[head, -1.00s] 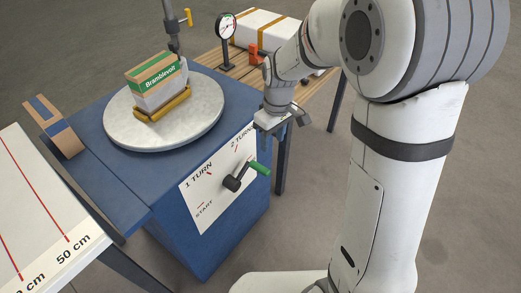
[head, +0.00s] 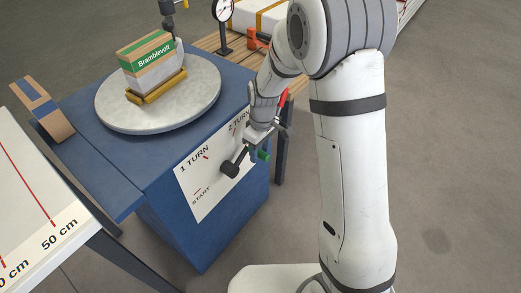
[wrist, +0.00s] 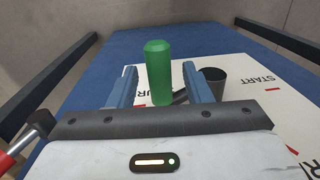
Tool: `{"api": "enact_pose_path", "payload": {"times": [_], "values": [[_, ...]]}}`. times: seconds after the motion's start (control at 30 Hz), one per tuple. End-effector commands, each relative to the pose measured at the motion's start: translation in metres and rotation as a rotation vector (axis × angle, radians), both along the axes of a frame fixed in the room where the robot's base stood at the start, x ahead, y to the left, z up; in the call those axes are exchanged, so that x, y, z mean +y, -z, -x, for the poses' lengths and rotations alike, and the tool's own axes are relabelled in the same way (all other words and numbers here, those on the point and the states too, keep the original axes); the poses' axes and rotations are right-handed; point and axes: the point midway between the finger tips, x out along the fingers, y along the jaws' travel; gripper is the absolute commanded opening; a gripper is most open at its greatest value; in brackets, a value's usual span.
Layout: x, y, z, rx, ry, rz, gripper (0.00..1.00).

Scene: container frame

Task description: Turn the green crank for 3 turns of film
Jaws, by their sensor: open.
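The green crank handle (wrist: 158,72) stands between the two blue fingers of my gripper (wrist: 159,85) in the wrist view. The fingers are open, with a gap on each side of the handle. In the head view, my gripper (head: 257,140) covers most of the handle, and only a green end (head: 263,155) shows. The black crank hub (head: 229,170) sits on the white dial plate (head: 207,190), marked START, 1 TURN and 2 TURNS. The crank arm points up and right from the hub. A boxed load labelled Bramblevolt (head: 150,65) rests on the round turntable (head: 200,100).
The blue machine body (head: 205,245) carries the dial on its front. A cardboard piece (head: 42,108) lies at its left, beside a white measuring table (head: 30,220). A slatted bench (head: 212,42) with a gauge (head: 222,10) stands behind. Floor at front is clear.

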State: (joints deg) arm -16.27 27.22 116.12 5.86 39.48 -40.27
Motion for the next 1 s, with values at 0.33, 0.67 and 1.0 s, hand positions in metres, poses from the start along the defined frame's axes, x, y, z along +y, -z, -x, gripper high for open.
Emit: {"api": "enact_pose_path", "payload": {"times": [0.33,0.67,1.0], "values": [[0.0003,-0.0004,0.0001,0.000,-0.001,0.000,0.31],[0.0008,-0.0006,0.0003,0.000,-0.001,0.000,0.04],[-0.0005,-0.0004,0.0008,0.002,-0.002,-0.001,0.00]]}}
